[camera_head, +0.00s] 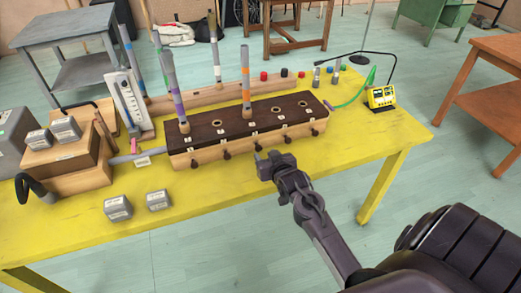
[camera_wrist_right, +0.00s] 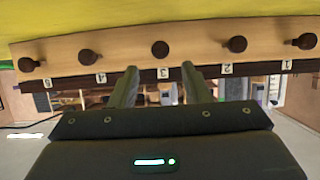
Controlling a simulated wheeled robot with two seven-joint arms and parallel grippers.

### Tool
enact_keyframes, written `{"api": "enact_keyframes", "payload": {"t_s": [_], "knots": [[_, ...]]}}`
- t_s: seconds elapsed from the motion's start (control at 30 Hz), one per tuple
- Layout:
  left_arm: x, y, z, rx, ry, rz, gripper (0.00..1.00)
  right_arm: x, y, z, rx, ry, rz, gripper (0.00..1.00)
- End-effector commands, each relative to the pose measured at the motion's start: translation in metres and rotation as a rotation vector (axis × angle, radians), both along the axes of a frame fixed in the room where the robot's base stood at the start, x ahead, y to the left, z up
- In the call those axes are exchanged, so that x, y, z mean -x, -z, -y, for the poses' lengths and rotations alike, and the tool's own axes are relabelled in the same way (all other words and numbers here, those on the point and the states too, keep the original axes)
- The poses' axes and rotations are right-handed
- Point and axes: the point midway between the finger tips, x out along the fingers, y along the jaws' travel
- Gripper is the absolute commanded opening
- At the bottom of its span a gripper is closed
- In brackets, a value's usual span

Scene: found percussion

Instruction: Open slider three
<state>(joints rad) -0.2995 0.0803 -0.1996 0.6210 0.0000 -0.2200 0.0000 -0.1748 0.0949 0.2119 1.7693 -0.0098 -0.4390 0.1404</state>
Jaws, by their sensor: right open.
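The long wooden chest (camera_head: 245,140) with a dark top stands on the yellow table, with a row of dark slider knobs along its front. In the right wrist view, which looks upside down, the knobs have number tags. The knob of slider three (camera_wrist_right: 160,48) is in the middle, above tag 3 (camera_wrist_right: 163,72). My right gripper (camera_head: 264,160) is in front of the chest near this middle knob. Its two fingers (camera_wrist_right: 159,80) are open, one on each side of the knob's line, with nothing between them. The knob stands just beyond the fingertips. My left gripper is not in view.
Striped tubes (camera_head: 175,90) stand up from the chest. Grey weights (camera_head: 118,208) lie at the table's front left, near a wooden box (camera_head: 62,152). A yellow meter (camera_head: 381,97) stands at the right end. The table (camera_head: 260,205) in front of the chest is clear.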

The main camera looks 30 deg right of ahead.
Motion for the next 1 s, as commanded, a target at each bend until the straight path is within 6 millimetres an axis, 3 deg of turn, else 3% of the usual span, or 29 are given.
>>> {"api": "enact_keyframes", "payload": {"t_s": [0.33, 0.77, 1.0], "knots": [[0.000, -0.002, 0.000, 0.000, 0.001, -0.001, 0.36, -0.046, 0.019, 0.010, 0.000, -0.001, -0.001, 0.43], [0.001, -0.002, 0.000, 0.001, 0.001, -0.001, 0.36, -0.055, 0.023, 0.012, 0.001, -0.002, -0.002, 0.43], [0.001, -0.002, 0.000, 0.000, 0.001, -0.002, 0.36, -0.055, 0.023, 0.012, 0.001, -0.003, -0.002, 0.12]]}}
